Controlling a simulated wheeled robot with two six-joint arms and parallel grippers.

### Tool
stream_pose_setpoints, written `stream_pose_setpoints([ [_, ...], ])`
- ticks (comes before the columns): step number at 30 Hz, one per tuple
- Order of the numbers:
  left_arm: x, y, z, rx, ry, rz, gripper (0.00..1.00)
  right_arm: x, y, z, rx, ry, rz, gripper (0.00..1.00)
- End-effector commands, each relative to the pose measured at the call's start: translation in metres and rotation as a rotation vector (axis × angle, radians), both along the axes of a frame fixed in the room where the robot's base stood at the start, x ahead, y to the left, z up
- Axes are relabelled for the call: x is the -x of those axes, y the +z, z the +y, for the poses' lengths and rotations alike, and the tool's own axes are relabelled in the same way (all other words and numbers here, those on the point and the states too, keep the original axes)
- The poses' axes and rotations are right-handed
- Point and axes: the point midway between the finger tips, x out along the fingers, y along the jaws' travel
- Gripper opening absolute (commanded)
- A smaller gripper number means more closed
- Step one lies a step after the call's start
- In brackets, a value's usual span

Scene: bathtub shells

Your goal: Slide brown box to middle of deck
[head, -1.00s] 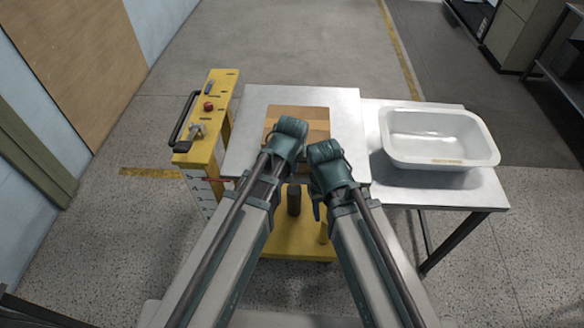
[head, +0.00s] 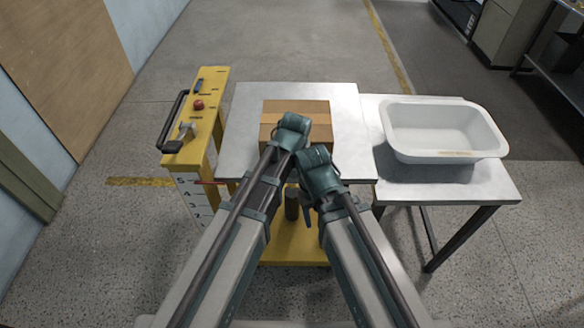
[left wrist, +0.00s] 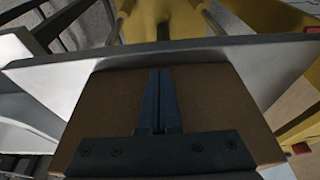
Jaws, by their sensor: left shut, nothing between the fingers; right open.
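The brown box (head: 296,108) lies on the silver deck (head: 246,140) of the yellow lift cart, around the middle of its width. My left wrist hides its front part in the head view. In the left wrist view my left gripper (left wrist: 160,100) is shut and empty, its fingers seen against the box's brown surface (left wrist: 215,105); I cannot tell if they touch. The deck edge (left wrist: 270,62) shows beyond the box. My right gripper (head: 307,215) is open, largely hidden under its wrist, at the deck's near side and apart from the box.
A white tub (head: 440,130) stands on a metal side table (head: 490,187) right of the deck. The cart's yellow post (head: 205,110), with a black handle and red knob, rises at the deck's left. Bare deck lies on both sides of the box.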

Motion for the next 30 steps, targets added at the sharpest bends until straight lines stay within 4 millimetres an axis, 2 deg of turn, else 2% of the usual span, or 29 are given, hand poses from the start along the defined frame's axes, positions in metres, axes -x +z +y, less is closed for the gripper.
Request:
stream_pose_setpoints([
  [7,-0.002,0.0,0.0,0.0,0.0,0.0,0.0,0.0,0.0,0.0,0.0,0.0,0.0,0.5],
  [11,-0.018,0.0,-0.001,0.0,0.0,-0.001,0.0,0.0,0.0,0.0,0.0,0.0,0.0,0.5],
  [14,-0.04,0.0,-0.001,0.0,0.002,-0.002,0.0,0.0,0.0,0.0,0.0,0.0,0.0,0.5],
  [24,-0.139,0.0,-0.001,0.0,0.001,-0.003,0.0,0.0,0.0,0.0,0.0,0.0,0.0,0.5],
  [27,-0.151,0.0,-0.001,0.0,0.0,-0.003,0.0,0.0,0.0,0.0,0.0,0.0,0.0,0.5],
  [30,-0.152,0.0,0.0,0.0,0.0,-0.003,0.0,0.0,0.0,0.0,0.0,0.0,0.0,0.5],
])
